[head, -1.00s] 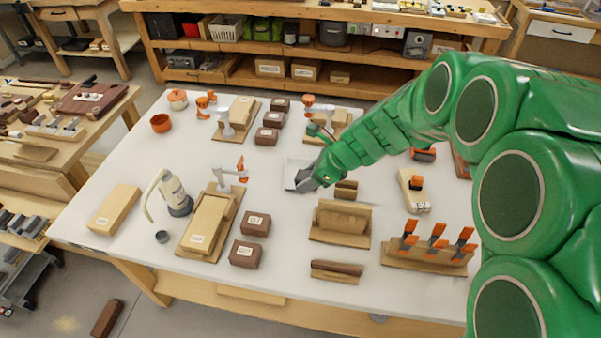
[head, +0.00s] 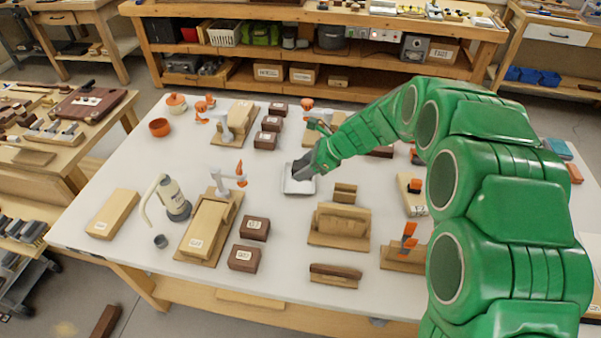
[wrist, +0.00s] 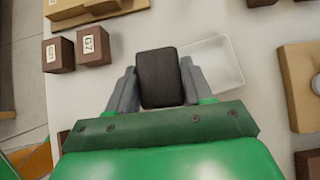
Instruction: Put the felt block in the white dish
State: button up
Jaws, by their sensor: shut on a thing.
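My gripper (wrist: 160,85) is shut on a dark grey block, the felt block (wrist: 160,70), with one finger on each side of it. In the head view my gripper (head: 302,172) is over the white dish (head: 300,187), a shallow square tray on the white table. In the wrist view the dish (wrist: 218,62) shows to the right of and behind the block, partly hidden by block and finger. In the head view the block cannot be told apart from the dark fingers. I cannot tell whether the block touches the dish.
A small wooden piece (head: 344,193) and a wooden box (head: 339,222) stand right of and in front of the dish. Dark brown boxes (head: 254,228) and a long wooden block (head: 208,225) stand front left. The tabletop left of the dish is fairly clear.

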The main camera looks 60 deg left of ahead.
jog(key=w+a+f, duration=0.1)
jog(key=a+f, duration=0.1)
jog(key=w+a+f, duration=0.1)
jog(key=a+f, duration=0.1)
jog(key=w+a+f, duration=0.1)
jog(key=a+f, duration=0.1)
jog(key=shift+a+f, duration=0.1)
jog(key=shift+f, duration=0.1)
jog(key=shift+a+f, duration=0.2)
jog(key=shift+f, duration=1.6)
jog(key=shift+f, duration=0.1)
jog(key=o, duration=1.1)
jog(key=shift+o, duration=0.2)
jog(key=v, duration=1.2)
jog(key=shift+w+d, duration=0.1)
jog(key=shift+w, duration=0.05)
